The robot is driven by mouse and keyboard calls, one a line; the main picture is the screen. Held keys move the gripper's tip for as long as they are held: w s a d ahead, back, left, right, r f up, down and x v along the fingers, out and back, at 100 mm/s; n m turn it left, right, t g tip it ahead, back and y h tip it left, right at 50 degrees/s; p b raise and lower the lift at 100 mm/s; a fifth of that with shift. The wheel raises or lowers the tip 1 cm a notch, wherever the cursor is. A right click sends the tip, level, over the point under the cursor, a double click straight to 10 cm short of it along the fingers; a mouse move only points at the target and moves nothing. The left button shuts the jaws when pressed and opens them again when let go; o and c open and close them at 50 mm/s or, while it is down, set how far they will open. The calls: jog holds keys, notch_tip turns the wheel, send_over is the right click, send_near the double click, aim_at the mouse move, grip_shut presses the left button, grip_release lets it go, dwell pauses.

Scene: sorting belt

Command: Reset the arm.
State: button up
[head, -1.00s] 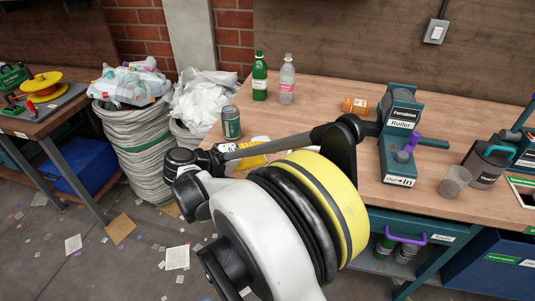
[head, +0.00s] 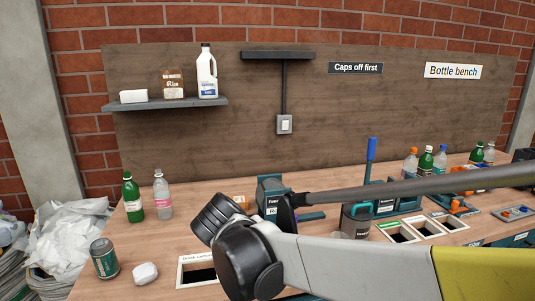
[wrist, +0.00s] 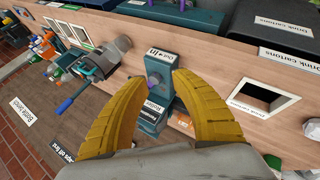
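In the wrist view my gripper (wrist: 161,78) has two curved yellow fingers standing apart with nothing held between them. The teal roller machine (wrist: 155,85) on the bench appears beyond the gap, some way below the fingertips. In the head view my arm crosses the lower right from the elbow near the middle. The gripper itself does not show there. The arm hides part of the roller machine (head: 271,188) and of the bench top.
The bench (head: 100,208) carries a green bottle (head: 133,200), a clear bottle (head: 162,197), a can (head: 104,259) and a white lump (head: 145,273). A carton slot (head: 195,274) is partly behind my arm. Several bottles stand at the back right. A wall shelf (head: 165,104) holds containers.

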jog(key=s+d+f+m+y, duration=0.1)
jog(key=s+d+m+y, duration=0.1)
jog(key=s+d, duration=0.7)
jog(key=s+d+f+m+y, duration=0.1)
jog(key=s+d+m+y, duration=0.1)
jog(key=s+d, duration=0.7)
jog(key=shift+s+f+m, duration=0.25)
jog(key=shift+s+m, duration=0.15)
jog(key=shift+m, duration=0.4)
